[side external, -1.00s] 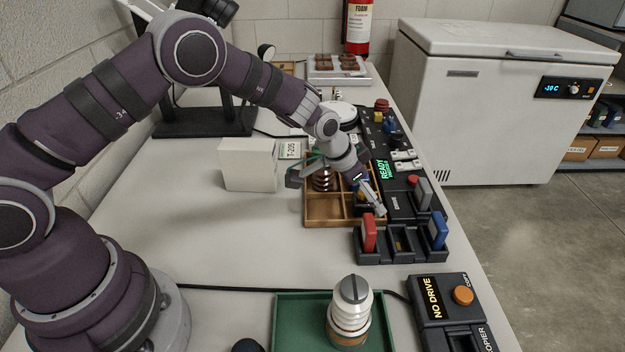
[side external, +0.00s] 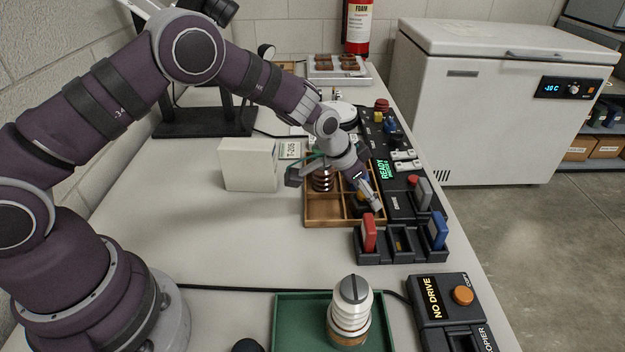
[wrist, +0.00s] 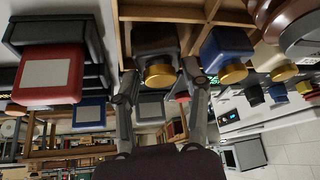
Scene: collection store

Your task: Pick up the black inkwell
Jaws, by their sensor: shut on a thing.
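The black inkwell (wrist: 152,40) has a dark squarish body and a gold cap. In the wrist view it sits between the two fingers of my gripper (wrist: 160,76), which are shut on it near the cap. It is in a compartment of the wooden divided tray (side external: 322,223). In the side view my gripper (side external: 368,200) reaches down into the tray's right part, and the inkwell is mostly hidden there. A blue inkwell (wrist: 226,42) with a gold cap stands in the neighbouring compartment in the wrist view.
A brown ribbed object (side external: 322,180) stands in the tray. A black rack with a red cartridge (side external: 369,232) and a blue cartridge (side external: 438,230) is close in front. A white box (side external: 248,165) stands left. A green tray (side external: 290,325) holds a ribbed insulator-like piece (side external: 349,310).

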